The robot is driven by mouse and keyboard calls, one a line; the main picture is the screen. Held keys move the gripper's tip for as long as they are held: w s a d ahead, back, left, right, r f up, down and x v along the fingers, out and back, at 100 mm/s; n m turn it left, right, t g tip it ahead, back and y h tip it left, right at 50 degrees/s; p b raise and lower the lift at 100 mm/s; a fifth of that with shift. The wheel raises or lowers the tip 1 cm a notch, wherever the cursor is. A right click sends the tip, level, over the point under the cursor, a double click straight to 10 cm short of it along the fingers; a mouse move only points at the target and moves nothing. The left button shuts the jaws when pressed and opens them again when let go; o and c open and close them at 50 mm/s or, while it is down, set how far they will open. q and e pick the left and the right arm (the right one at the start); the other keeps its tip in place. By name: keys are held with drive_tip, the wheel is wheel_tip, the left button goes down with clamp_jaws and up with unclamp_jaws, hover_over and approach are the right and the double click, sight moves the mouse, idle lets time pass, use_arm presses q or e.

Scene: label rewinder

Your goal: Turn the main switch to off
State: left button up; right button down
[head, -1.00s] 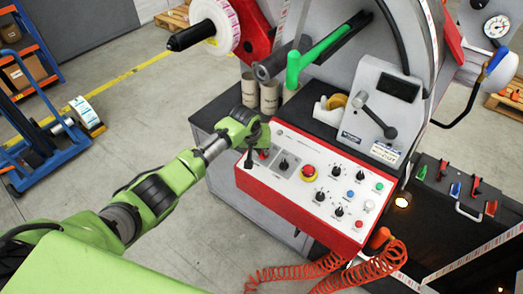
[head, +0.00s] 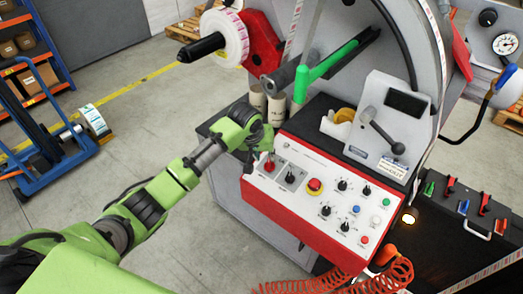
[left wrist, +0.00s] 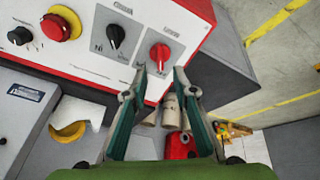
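The main switch looks to be the red rotary knob (head: 269,166) at the left end of the white, red-edged control panel (head: 322,200). In the left wrist view the red knob (left wrist: 160,54) shows a pointer slanting on a pale plate, its label too small to read. My left gripper (head: 250,164) is at the panel's left end, just left of the knob. In the left wrist view its two fingers (left wrist: 160,70) are apart with nothing between them, and the knob lies just beyond the tips. I cannot tell whether a tip touches it. My right gripper is not in view.
A black selector (left wrist: 116,37) and a red emergency button on yellow (head: 315,186) sit beside the knob. A coiled red hose (head: 385,278) hangs below.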

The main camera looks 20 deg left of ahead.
use_arm(q)
drive_tip(key=shift+v, duration=2.15)
drive_tip(key=s+d+f+m, duration=0.2)
drive_tip(key=s+f, duration=0.3)
drive_tip(key=s, duration=0.7)
drive_tip(key=s+d+f+m, duration=0.2)
drive_tip(key=s+f, duration=0.2)
drive_tip(key=s, duration=0.9)
drive_tip(key=s+a+r+g, duration=0.1)
drive_tip(key=s+a, duration=0.3)
drive_tip(key=s, duration=0.6)
drive_tip(key=s+f+g+b, duration=0.1)
drive_tip(key=s+f+b, duration=0.15)
drive_tip(key=f, duration=1.35)
drive_tip(key=s+f+g+b, duration=0.1)
drive_tip(key=f+b, duration=0.2)
drive_tip(key=f, duration=1.4)
drive_tip(key=s+a+f+b, duration=0.3)
drive_tip(key=s+f, duration=1.3)
drive_tip(key=f, duration=0.2)
drive_tip(key=shift+s+m+g+y, duration=0.2)
drive_tip(key=shift+m+g+y, duration=0.2)
